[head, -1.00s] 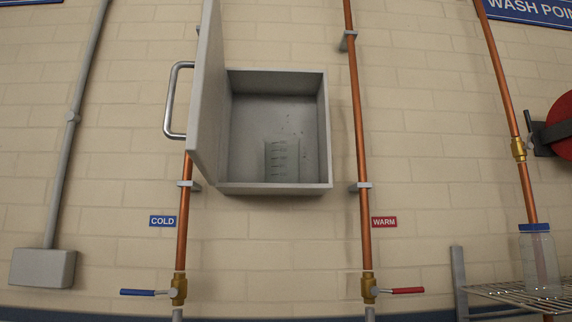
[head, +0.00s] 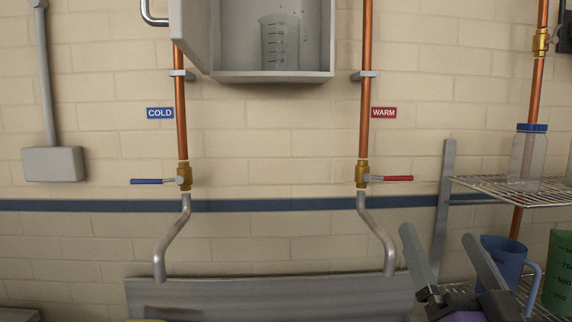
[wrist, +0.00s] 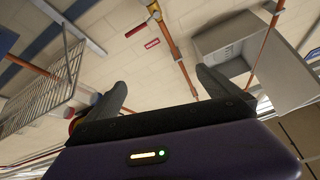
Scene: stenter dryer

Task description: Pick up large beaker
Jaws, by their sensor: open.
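A clear beaker with dark graduation marks (head: 280,42) stands upright inside the open grey wall cabinet (head: 273,77) at the top of the head view. The cabinet door (head: 190,35) hangs open to the left. My gripper (head: 438,244) is at the lower right of the head view, below and to the right of the cabinet, with its fingers apart and nothing between them. In the wrist view the gripper (wrist: 160,84) also shows open and empty, and the cabinet (wrist: 222,47) is at upper right; I cannot make out the beaker there.
Copper pipes with a blue-handled valve (head: 184,178) and a red-handled valve (head: 362,176) run beside the cabinet. A steel trough (head: 270,293) is below. A wire shelf (head: 500,187) at right holds a blue-lidded jar (head: 528,157); a blue jug (head: 503,257) and green jug (head: 560,272) stand lower.

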